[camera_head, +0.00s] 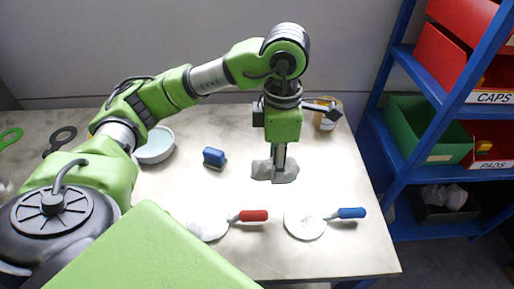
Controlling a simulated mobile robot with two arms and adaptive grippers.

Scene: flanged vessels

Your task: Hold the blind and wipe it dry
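A grey crumpled cloth (290,172) lies on the table near its middle. My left gripper (279,178) points straight down with its fingertips at the cloth. The fingers overlap in this view, so I cannot tell whether they grip it. Two pale round discs lie flat near the front edge: a disc (208,228) with a red handle (250,216), and a disc (304,224) with a blue handle (349,213). I cannot tell which one is the blind. No gripper touches either disc. My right gripper is out of view.
A blue brush-like block (214,157) and a pale bowl (155,146) stand left of the cloth. A jar (327,121) is behind my gripper. Dark (60,139) and green (10,137) ringed pieces lie far left. A blue shelf (401,186) with bins stands right.

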